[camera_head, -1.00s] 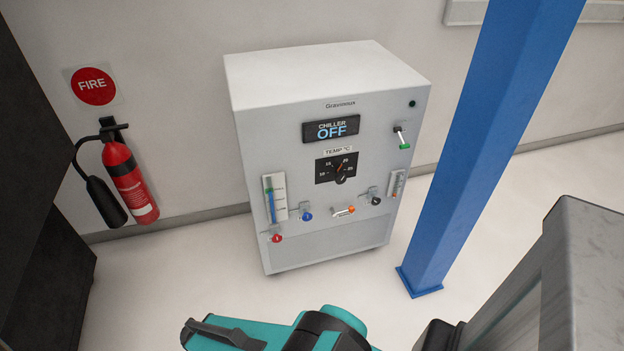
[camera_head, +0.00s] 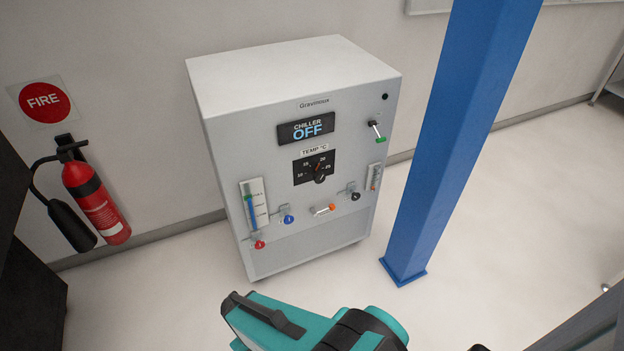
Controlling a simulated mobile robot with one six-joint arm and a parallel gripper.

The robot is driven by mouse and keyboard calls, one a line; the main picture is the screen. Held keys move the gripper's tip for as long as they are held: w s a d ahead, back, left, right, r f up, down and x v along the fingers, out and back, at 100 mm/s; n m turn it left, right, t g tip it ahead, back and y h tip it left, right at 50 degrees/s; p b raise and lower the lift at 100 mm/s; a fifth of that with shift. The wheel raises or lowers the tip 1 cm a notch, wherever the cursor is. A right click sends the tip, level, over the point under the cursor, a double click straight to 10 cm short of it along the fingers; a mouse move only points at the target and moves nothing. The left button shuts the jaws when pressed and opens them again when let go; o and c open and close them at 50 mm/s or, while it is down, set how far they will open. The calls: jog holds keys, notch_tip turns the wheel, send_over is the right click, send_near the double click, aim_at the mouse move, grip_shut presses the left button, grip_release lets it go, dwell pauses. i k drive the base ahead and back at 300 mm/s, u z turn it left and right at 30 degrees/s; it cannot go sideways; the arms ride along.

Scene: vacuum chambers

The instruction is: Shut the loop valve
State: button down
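The chiller (camera_head: 305,235) is a white cabinet against the wall, with a display (camera_head: 306,128) reading OFF. I see no label telling which is the loop valve. My teal arm shows at the bottom, apart from the chiller; no gripper fingers show.
A blue post (camera_head: 455,130) stands on the floor right of the chiller. A red fire extinguisher (camera_head: 96,200) hangs on the wall at left, under a FIRE sign (camera_head: 43,101). A dark cabinet (camera_head: 25,290) is at the left edge. Floor is clear before the chiller.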

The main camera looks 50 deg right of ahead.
aim_at(356, 196)
jog(key=u, duration=1.4)
jog(key=k, duration=0.1)
jog(key=z, duration=2.75)
jog(key=k, duration=0.9)
jog(key=u, duration=0.15)
jog(key=i, duration=0.7)
jog(key=u, duration=0.05)
